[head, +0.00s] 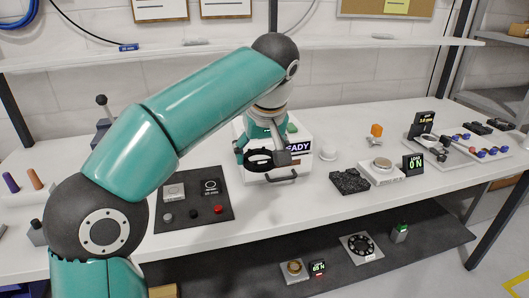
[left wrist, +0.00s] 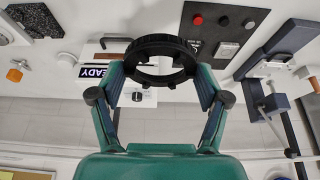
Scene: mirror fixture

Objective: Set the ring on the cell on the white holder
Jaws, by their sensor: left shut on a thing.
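The black ring (head: 258,164) is in my left gripper (head: 264,158), in front of the white box marked READY. In the left wrist view the ring (left wrist: 160,43) sits between the two fingers of my left gripper (left wrist: 160,75), which are shut on its sides. The ring is held off the table. The white holder (head: 372,180) stands to the right on the table, with a round metallic cell (head: 382,163) on top. The cell's top looks bare. My left gripper is well left of the holder. My right gripper is not seen.
A dark rough block (head: 348,181) lies just left of the holder. A display reading LOAD 0 N (head: 413,164) stands to its right. A white round knob (head: 328,154) and an orange piece (head: 376,130) are nearby. A dark mat (head: 190,222) with small parts lies left. The front right table is clear.

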